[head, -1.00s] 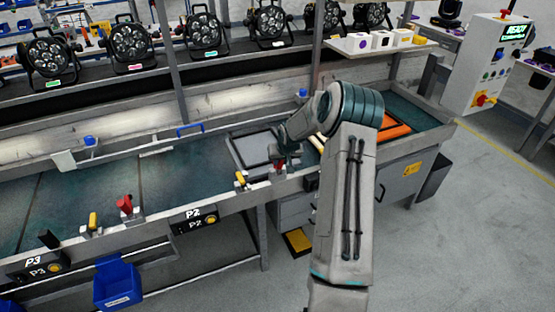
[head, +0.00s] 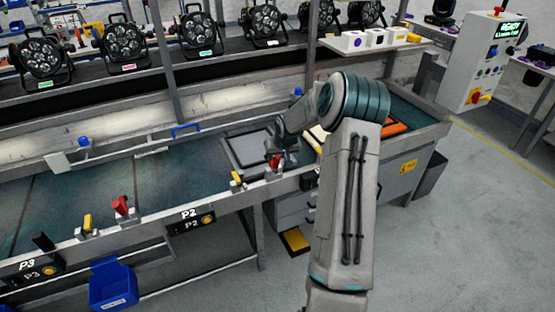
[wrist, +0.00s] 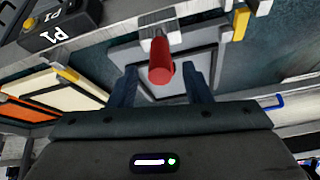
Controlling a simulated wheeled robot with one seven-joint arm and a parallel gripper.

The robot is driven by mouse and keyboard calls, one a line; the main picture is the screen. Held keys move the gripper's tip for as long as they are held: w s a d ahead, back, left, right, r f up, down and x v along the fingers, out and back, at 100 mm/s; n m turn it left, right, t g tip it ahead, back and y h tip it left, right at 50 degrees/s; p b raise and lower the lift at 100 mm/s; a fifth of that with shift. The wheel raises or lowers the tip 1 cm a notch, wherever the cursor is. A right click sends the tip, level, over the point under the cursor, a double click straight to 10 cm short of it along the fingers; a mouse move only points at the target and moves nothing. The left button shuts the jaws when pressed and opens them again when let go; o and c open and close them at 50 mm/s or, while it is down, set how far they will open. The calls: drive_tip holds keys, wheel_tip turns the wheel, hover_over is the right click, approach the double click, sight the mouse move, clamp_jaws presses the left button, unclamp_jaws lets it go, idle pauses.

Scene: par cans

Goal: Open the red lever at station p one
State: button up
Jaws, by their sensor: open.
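The red lever at station P1 (wrist: 160,62) sticks out from a pale mount on the bench's front rail in the wrist view. It lies between the two fingers of my gripper (wrist: 162,80), with a gap visible on each side. My gripper is open and empty. In the head view the red lever (head: 275,161) shows just below my gripper (head: 284,152), partly hidden by it. The P1 sign (wrist: 60,36) appears upside down at the upper left of the wrist view.
A yellow lever (head: 237,179) stands left of the red one on the same rail. Further left is another red lever (head: 121,206) near the P2 sign (head: 189,218). A grey tray (head: 236,157) lies on the bench behind. A blue bin (head: 112,284) hangs at the front.

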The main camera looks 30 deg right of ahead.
drive_tip(key=b+v, duration=0.1)
drive_tip(key=v, duration=0.9)
drive_tip(key=shift+r, duration=0.25)
drive_tip(key=shift+s, duration=0.15)
drive_tip(key=shift+a, duration=0.1)
drive_tip(key=s+a+r+n+g, duration=0.1)
drive_tip(key=s+a+r, duration=0.3)
drive_tip(key=s+a, duration=0.35)
drive_tip(key=s+a+r+n+g, duration=0.1)
drive_tip(key=s+a+r, duration=0.3)
drive_tip(key=s+a, duration=0.65)
drive_tip(key=s, duration=0.5)
drive_tip(key=s+a, duration=0.4)
drive_tip(key=s, duration=0.5)
drive_tip(key=shift+a+r+n+y, duration=0.3)
drive_tip(key=shift+n, duration=0.1)
